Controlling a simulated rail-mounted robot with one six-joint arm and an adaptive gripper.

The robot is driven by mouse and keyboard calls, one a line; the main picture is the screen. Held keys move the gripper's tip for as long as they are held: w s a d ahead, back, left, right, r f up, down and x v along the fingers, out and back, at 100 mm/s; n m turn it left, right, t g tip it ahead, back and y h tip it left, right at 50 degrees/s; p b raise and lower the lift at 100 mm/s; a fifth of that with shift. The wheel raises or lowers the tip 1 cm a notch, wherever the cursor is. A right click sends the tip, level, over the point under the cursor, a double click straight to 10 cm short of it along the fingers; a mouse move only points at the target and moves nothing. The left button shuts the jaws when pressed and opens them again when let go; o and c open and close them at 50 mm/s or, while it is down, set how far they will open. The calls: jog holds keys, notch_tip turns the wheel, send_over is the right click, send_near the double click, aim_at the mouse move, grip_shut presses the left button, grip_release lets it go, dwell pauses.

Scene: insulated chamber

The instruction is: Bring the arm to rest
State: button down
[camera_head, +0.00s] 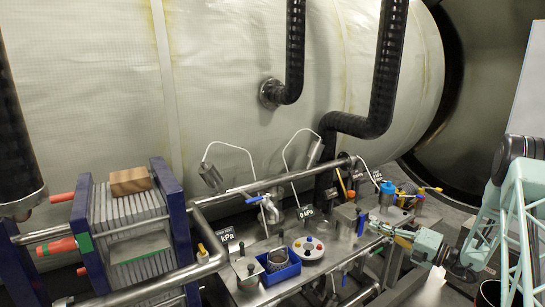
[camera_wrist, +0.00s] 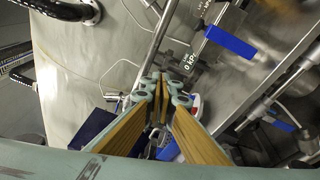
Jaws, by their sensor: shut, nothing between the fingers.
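My arm, pale green, reaches in from the right edge of the head view. My gripper (camera_head: 384,229) points left over the metal bench. In the wrist view my gripper (camera_wrist: 162,84) has its two fingers, with wood-coloured pads, meeting at the tips. It is shut with nothing between the fingers. Piping and part of the bench show behind the fingertips in the wrist view. I cannot tell how far the tips are from the bench fittings.
A blue bin (camera_head: 280,272), a white round holder with coloured knobs (camera_head: 308,249) and a blue-capped bottle (camera_head: 387,193) stand on the bench. A plate stack (camera_head: 130,235) with a wooden block (camera_head: 130,181) is at left. Pipes and a large pale tank (camera_head: 225,90) lie behind.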

jog(key=s+a+r+n+g+y, duration=0.1)
jog(key=s+a+r+n+g, duration=0.25)
jog(key=a+r+n, duration=0.4)
jog(key=s+a+r+n+g+h, duration=0.1)
jog(key=s+a+r+n+g, duration=0.3)
jog(key=s+a+r+n, duration=0.5)
jog(key=s+a+r+n+g+h, duration=0.2)
jog(key=s+a+r+n+g, duration=0.2)
jog(key=s+a+r, duration=0.65)
jog(key=s+a+r+n+h+b, duration=0.15)
jog(key=s+n+h, duration=0.55)
jog(key=s, duration=1.6)
jog(key=s+d+n+t+h, duration=0.1)
jog(key=s+d+n, duration=0.1)
jog(key=s+n, duration=0.2)
jog(key=s+d+n+t+h, duration=0.1)
jog(key=s+d+n, duration=0.2)
jog(key=s+n, duration=0.2)
jog(key=s+d+r+n+t+h, duration=0.1)
jog(key=s+n, duration=0.4)
jog(key=s, duration=0.5)
jog(key=shift+d+h, duration=0.5)
jog(key=shift+d, duration=0.5)
